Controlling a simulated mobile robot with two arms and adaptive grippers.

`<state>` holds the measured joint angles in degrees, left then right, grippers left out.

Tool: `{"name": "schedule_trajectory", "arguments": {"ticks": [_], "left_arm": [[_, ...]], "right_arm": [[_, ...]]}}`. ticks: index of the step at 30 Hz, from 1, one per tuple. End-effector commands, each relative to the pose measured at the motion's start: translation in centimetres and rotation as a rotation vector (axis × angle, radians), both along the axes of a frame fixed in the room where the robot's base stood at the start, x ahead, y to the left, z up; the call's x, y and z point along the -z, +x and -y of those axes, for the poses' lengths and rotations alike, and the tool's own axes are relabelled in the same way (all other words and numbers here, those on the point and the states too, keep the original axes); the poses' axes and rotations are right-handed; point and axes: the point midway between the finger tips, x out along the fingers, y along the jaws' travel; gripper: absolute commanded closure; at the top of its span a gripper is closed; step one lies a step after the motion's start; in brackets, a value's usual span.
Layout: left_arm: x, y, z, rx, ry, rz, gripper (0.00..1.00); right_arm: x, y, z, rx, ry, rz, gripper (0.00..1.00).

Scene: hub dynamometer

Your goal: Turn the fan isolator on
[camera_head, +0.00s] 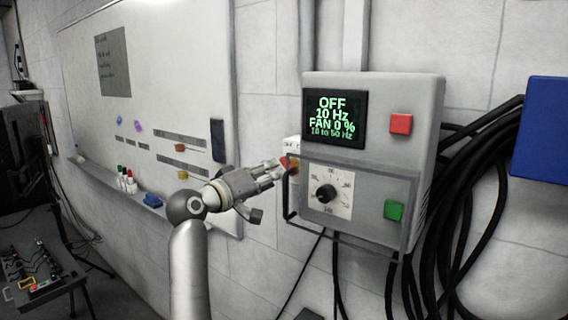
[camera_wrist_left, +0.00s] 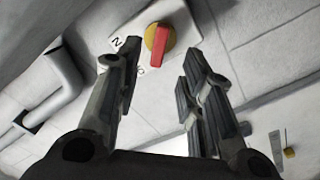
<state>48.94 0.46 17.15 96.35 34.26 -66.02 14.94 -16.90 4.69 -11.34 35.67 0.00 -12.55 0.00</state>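The fan isolator (camera_head: 292,163) is a red handle on a yellow disc, set on a white plate at the left side of the grey control box. In the head view my gripper partly hides it. The left wrist view shows the red handle (camera_wrist_left: 160,46) and the plate's partly covered lettering. My left gripper (camera_head: 280,169) is right in front of the isolator. Its fingers (camera_wrist_left: 160,62) are open, and the handle shows in the gap between and beyond the tips. I cannot tell whether they touch it. My right gripper is not in view.
The control box (camera_head: 433,110) has a display (camera_head: 335,118) reading OFF, 10 Hz, FAN 0 %, a dial (camera_head: 326,193), a red button (camera_head: 401,123), a green button (camera_head: 394,210) and a protruding dark bar (camera_head: 290,200). Black cables (camera_head: 470,210) hang at right. A whiteboard (camera_head: 180,80) is at left.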

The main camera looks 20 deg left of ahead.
Motion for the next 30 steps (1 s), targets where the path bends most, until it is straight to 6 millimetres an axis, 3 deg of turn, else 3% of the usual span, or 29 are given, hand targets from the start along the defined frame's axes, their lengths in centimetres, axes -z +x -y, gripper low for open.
{"name": "schedule_trajectory", "arguments": {"ticks": [6,12,26,30], "left_arm": [[-0.3,3.5,1.4,0.002,-0.001,-0.003,0.64],[-0.1,5.5,2.0,0.001,-0.001,-0.001,0.64],[0.0,6.3,2.3,-0.001,0.001,0.000,0.64],[0.1,6.3,2.3,-0.001,0.001,0.000,0.81]], "right_arm": [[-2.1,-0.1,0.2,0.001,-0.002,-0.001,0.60],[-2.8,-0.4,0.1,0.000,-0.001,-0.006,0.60],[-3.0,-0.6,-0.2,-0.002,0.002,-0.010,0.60],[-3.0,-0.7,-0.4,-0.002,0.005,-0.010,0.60]]}}
